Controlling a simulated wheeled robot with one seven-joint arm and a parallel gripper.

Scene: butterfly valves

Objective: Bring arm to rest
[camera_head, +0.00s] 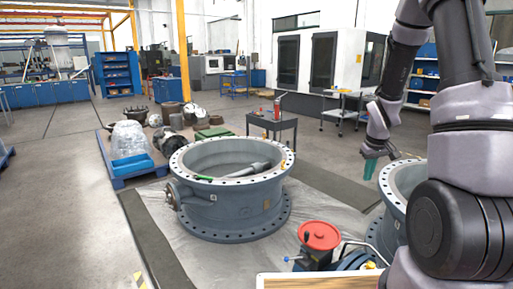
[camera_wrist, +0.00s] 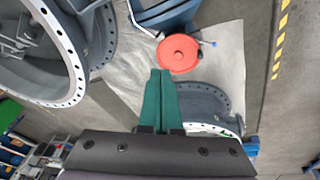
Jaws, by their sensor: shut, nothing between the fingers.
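My gripper (camera_wrist: 160,86) shows in the wrist view as two green fingers pressed together, with nothing between them. In the head view my arm comes in from the upper right and bends down. The green fingertips (camera_head: 370,169) hang just left of the right-hand valve body (camera_head: 399,184), apart from the large valve. My gripper points down towards the floor area around the valves. My forearm and elbow cover much of the right side of the head view.
A large grey flanged valve (camera_head: 232,216) stands on a grey mat, a tool lying across its opening. A red round handwheel (camera_head: 319,235) sits on a blue unit in front; it shows in the wrist view (camera_wrist: 178,54). A small dark table (camera_head: 272,124) stands behind.

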